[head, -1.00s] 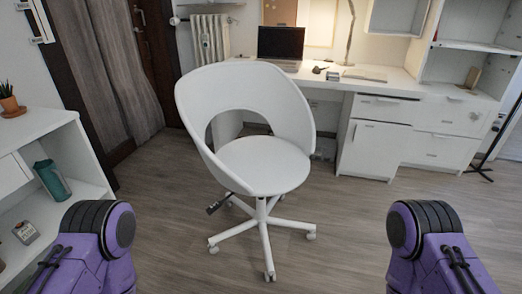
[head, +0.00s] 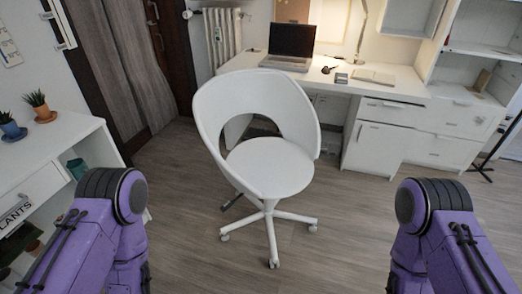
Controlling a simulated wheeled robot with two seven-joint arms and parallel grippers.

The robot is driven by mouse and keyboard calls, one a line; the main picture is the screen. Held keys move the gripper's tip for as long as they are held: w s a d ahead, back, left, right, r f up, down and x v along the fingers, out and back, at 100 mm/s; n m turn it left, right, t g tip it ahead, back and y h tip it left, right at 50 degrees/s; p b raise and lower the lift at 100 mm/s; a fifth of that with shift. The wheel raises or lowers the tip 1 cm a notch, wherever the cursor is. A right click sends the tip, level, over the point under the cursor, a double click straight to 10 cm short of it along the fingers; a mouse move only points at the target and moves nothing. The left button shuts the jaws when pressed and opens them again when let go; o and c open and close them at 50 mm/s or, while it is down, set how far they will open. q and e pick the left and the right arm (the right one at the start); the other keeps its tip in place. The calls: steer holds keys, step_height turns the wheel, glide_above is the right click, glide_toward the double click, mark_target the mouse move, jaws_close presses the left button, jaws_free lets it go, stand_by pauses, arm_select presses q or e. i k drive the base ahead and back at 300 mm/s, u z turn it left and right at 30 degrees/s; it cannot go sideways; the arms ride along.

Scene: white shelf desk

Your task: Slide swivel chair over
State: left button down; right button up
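A white swivel chair (head: 268,166) stands on the wood floor in the middle of the head view, upright on a white star base with casters. Its rounded back has an oval opening and leans toward the left, with the seat at the right. A dark lever sticks out under the seat. The white desk (head: 318,78) is behind it. Only the purple upper parts of my two arms show, at the lower left and lower right. Both are apart from the chair in the picture. Neither gripper is in view.
A white shelf unit (head: 62,142) with potted plants stands at the left. A laptop (head: 291,46) is on the desk. White drawers (head: 376,147) and a tall shelf (head: 484,52) stand at the right. A black stand (head: 490,150) is at the right edge. Floor around the chair is clear.

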mark_target(269, 211)
steer(key=k, duration=0.65)
steer(key=z, duration=0.7)
steer(key=i, duration=0.7)
steer(key=z, duration=0.5)
steer(key=i, duration=0.9)
steer(key=u, duration=0.85)
steer(key=i, duration=0.5)
steer(key=u, duration=0.5)
